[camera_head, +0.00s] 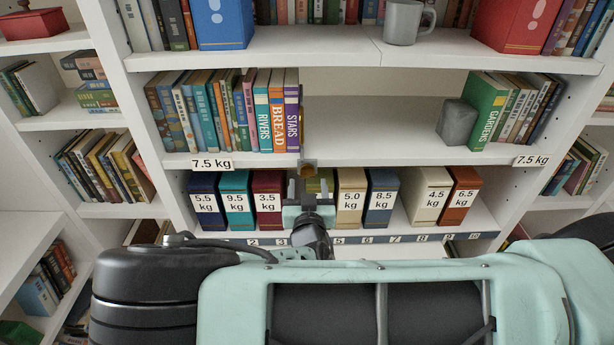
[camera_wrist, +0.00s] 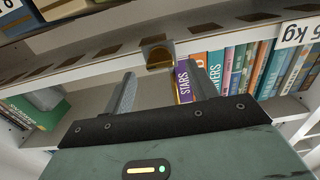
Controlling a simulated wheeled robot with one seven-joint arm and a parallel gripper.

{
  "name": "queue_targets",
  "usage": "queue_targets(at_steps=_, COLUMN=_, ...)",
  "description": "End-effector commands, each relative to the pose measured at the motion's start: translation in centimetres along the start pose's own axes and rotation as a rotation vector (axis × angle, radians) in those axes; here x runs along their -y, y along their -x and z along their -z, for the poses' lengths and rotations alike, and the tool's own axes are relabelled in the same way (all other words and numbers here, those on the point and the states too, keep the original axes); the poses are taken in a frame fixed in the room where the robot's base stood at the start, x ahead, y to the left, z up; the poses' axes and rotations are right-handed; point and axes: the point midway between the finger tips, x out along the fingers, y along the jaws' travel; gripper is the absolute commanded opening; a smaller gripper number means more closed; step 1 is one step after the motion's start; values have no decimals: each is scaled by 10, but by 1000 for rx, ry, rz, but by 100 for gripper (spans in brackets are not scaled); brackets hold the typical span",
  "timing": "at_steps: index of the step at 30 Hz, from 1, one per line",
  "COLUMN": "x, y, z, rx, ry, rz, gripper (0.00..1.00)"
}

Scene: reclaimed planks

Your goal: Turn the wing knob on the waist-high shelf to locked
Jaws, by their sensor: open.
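A small brass-coloured fitting (camera_head: 308,167) sits on the front edge of the waist-high shelf (camera_head: 400,156) in the head view, partly hidden by my gripper. It looks like the wing knob, and it also shows in the wrist view (camera_wrist: 158,52), which sees the shelf upside down. Its wing angle and any lock marks are too small to read. My gripper (camera_head: 309,186) is open and empty just in front of it. In the wrist view the two fingers (camera_wrist: 160,74) point toward the fitting, one to each side, apart from it.
Books, including "STARS" (camera_head: 292,112), stand on the shelf left of the fitting. A grey block (camera_head: 456,124) and more books stand at right. Several weight-labelled boxes, such as the 5.0 kg box (camera_head: 351,195), stand on the shelf below. The middle of the waist-high shelf is clear.

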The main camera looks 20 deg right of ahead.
Motion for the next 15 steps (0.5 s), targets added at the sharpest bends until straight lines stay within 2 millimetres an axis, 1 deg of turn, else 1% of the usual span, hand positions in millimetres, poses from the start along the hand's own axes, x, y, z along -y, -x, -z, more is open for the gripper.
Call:
queue_targets(at_steps=1, x=-1, y=-9, z=1, rx=-3, ry=1, rz=-1, gripper=58)
queue_targets(at_steps=6, x=0, y=-29, z=0, rx=-1, ry=0, rz=-1, gripper=58)
queue_targets(at_steps=10, x=0, y=-35, z=0, rx=0, ry=0, rz=1, gripper=58)
queue_targets(at_steps=15, x=0, y=-36, z=0, rx=0, ry=0, rz=1, gripper=58)
